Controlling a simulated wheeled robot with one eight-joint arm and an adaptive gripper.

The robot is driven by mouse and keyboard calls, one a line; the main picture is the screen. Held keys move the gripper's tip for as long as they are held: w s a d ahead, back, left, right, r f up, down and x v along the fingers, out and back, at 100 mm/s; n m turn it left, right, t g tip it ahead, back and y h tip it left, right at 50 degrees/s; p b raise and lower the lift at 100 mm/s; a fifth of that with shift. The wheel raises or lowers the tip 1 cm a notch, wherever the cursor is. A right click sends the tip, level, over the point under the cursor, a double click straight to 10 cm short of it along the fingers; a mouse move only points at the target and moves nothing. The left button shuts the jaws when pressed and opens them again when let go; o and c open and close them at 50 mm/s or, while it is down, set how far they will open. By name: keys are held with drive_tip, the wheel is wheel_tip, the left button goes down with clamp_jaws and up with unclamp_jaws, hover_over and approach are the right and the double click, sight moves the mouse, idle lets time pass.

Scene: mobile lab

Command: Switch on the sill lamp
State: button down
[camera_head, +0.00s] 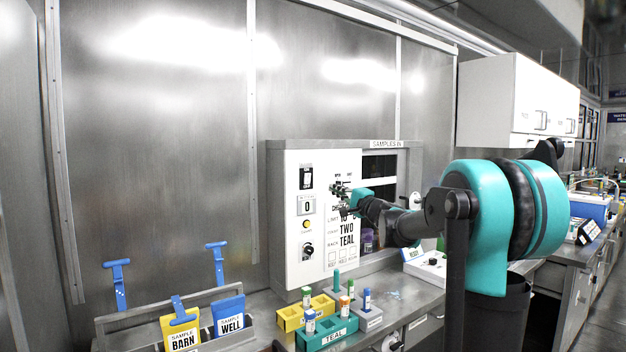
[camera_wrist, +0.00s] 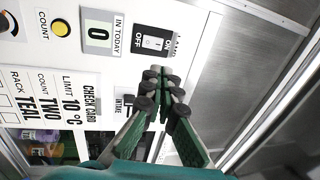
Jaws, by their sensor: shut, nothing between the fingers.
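The lamp switch (camera_wrist: 154,43) is a pale rocker on a black plate marked OFF and ON, on a white panel. In the head view the switch (camera_head: 306,178) is near the panel's top left. Its position is too small to tell. My gripper (camera_wrist: 161,76) is shut and empty, its fingertips just below the switch plate in the wrist picture, with no visible contact. In the head view my gripper (camera_head: 341,197) is in front of the panel, right of and slightly below the switch. The lamp itself cannot be made out.
The white panel (camera_head: 293,262) also carries a counter reading 0 (camera_wrist: 97,36), a yellow COUNT button (camera_wrist: 61,29), a black knob (camera_head: 307,250) and a check card (camera_wrist: 60,92). Below are a yellow rack (camera_head: 290,319), a teal rack (camera_head: 327,338) and pouches in a tray.

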sight(308, 175)
idle(0.3)
drive_tip(key=x, duration=1.4)
drive_tip(key=shift+w+a+r+g+h, duration=0.15)
drive_tip(key=shift+w+a+g+h, duration=0.15)
drive_tip(key=shift+g, duration=0.1)
drive_tip(key=shift+s+d, duration=0.1)
